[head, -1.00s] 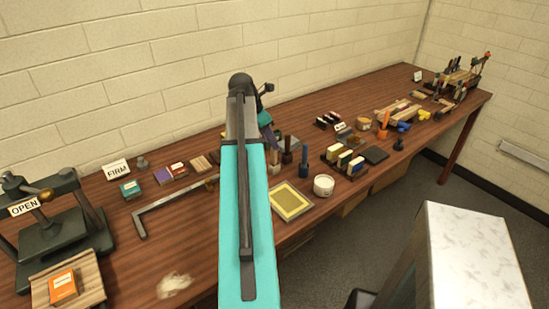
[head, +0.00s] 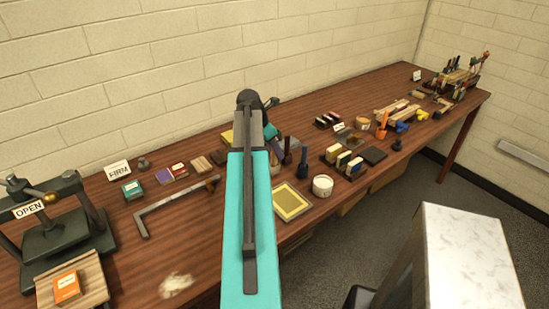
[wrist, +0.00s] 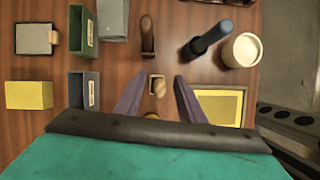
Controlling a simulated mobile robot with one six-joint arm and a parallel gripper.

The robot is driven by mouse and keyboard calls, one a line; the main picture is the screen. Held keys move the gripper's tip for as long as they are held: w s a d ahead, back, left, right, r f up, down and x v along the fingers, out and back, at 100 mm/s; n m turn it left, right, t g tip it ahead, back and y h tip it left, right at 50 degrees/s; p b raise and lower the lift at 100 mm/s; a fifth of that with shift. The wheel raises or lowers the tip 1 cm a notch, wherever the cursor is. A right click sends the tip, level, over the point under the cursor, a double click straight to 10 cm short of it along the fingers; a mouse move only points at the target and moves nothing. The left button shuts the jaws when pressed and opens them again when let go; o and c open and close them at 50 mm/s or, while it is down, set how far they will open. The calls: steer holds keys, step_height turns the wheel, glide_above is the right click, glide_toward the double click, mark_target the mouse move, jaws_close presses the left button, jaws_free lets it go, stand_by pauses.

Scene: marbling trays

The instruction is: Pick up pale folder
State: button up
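The pale folder (wrist: 159,88) appears to be the short, pale, rounded piece standing in a small square holder in the wrist view. It lies between the two purple-grey fingers of my gripper (wrist: 160,78), seen from above. The fingers are spread apart, one on each side, with wood showing between them and the pale piece. I cannot tell the height of the fingertips above it. In the head view my teal arm hides the fingers and most of the folder.
Close by stand a brown upright tool (wrist: 147,36), a blue-handled tool (wrist: 207,38) and a white cup (wrist: 241,50). A yellow framed panel (wrist: 220,103) lies under the right finger's side. Open boxes (wrist: 84,90) and a yellow block (wrist: 29,95) stand left.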

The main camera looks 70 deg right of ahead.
stand_by(0.5)
jaws_close()
steer(key=shift+r, duration=0.1)
steer(key=shift+r+b, duration=1.2)
steer(key=shift+r, duration=3.7)
